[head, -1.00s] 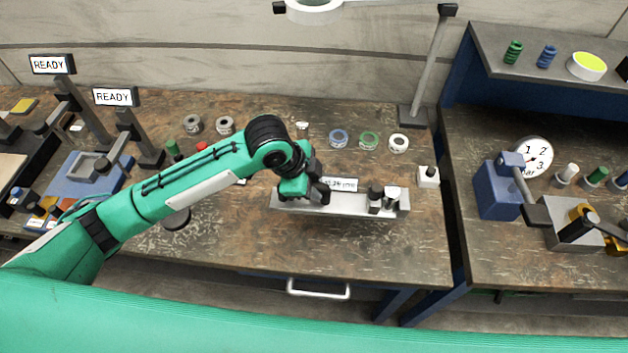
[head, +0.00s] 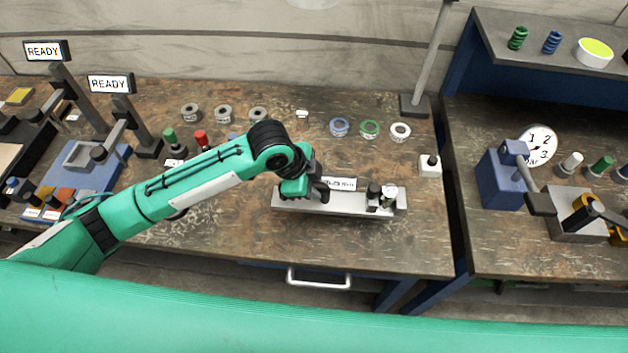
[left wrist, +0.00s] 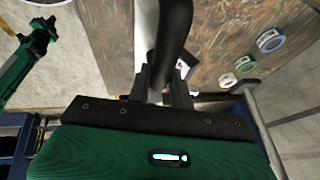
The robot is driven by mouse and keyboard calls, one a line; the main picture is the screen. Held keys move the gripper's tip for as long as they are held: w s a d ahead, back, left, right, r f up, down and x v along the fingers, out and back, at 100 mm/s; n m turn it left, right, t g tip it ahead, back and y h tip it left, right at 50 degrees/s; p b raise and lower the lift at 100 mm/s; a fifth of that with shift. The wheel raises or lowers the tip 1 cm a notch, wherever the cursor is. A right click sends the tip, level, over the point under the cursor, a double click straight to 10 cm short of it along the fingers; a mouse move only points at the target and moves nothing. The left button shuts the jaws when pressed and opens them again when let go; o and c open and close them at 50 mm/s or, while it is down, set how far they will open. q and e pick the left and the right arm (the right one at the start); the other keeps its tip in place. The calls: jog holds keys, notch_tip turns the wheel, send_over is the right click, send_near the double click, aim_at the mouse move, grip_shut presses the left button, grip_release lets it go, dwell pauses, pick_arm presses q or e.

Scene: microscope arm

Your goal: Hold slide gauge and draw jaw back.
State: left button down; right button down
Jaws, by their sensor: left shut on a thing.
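The slide gauge (head: 342,206) is a long silver bar lying on the bench, with a small white display at its back edge. Dark and silver upright parts (head: 380,195) stand near its right end. My left gripper (head: 318,192) is low over the left half of the gauge and shut on a dark part there. In the left wrist view my left gripper's fingers (left wrist: 165,85) close on a dark curved piece (left wrist: 173,40). The fingers hide much of the contact. A green arm with a dark end (left wrist: 38,40), likely my right one, shows at that view's left edge; its jaws are unclear.
Rings of blue (head: 339,127), green (head: 369,129) and white (head: 400,132) lie behind the gauge. A small white block with a black knob (head: 430,166) stands to the right. Bench (head: 240,235) left and front of the gauge is clear.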

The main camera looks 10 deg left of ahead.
aim_at(314, 200)
pick_arm(q)
jog(key=shift+d+f+b, duration=0.1)
jog(key=shift+f+b, duration=1.25)
jog(key=shift+f, duration=2.7)
jog(key=shift+f, duration=0.15)
